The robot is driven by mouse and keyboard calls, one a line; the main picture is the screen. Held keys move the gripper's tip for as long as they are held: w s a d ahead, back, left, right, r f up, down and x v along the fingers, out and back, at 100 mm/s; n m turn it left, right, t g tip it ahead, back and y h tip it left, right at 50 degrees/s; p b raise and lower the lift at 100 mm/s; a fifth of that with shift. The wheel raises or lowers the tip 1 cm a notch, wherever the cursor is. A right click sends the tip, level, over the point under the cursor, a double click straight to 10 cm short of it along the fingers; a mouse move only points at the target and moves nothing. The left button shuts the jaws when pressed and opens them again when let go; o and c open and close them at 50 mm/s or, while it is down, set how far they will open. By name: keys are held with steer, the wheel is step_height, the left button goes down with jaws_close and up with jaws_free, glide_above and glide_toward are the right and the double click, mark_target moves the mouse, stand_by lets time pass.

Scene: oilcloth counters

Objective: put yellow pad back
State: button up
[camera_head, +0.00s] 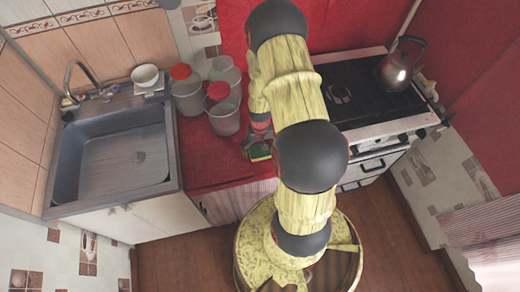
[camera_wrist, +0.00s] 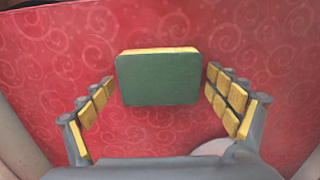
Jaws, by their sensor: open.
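The yellow pad (camera_wrist: 158,80) is a small block with a green face and a yellow edge. In the wrist view it lies on the red patterned cloth between the two fingers of my gripper (camera_wrist: 160,88). The fingers are spread, with a gap showing on each side of the pad. In the head view the pad (camera_head: 261,153) shows small on the red counter, just below my gripper (camera_head: 258,141), partly hidden by my arm. Whether the fingers reach down to the cloth, I cannot tell.
Several clear jars with red lids (camera_head: 188,92) stand left of my gripper. A steel sink (camera_head: 120,150) is further left, with a white bowl (camera_head: 145,75) at its back corner. A stove (camera_head: 365,95) with a kettle (camera_head: 400,65) is on the right. Bare red cloth surrounds the pad.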

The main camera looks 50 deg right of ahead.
step_height(320, 180, up, 12)
steer(key=p, duration=0.2)
step_height(320, 180, up, 13)
steer(key=n+t, duration=0.1)
steer(key=n, duration=0.1)
glide_above(260, 149)
steer(key=w+a, duration=0.4)
steer(key=a, duration=0.1)
steer(key=s+a+r+n+t, duration=0.1)
steer(key=s+a+r+t, duration=0.1)
steer(key=a+r, duration=0.55)
steer(key=s+a+r+n+t, duration=0.1)
steer(key=s+a+r+n, duration=0.3)
steer(key=r, duration=0.6)
steer(key=s+a+r+t, duration=0.1)
steer(key=s+a+r, duration=0.5)
steer(key=shift+s+a+r+m+t, duration=0.15)
steer(key=shift+a+r+m+t, duration=0.05)
steer(key=shift+a+m+t, duration=0.15)
step_height(260, 149, down, 8)
steer(key=b, duration=0.8)
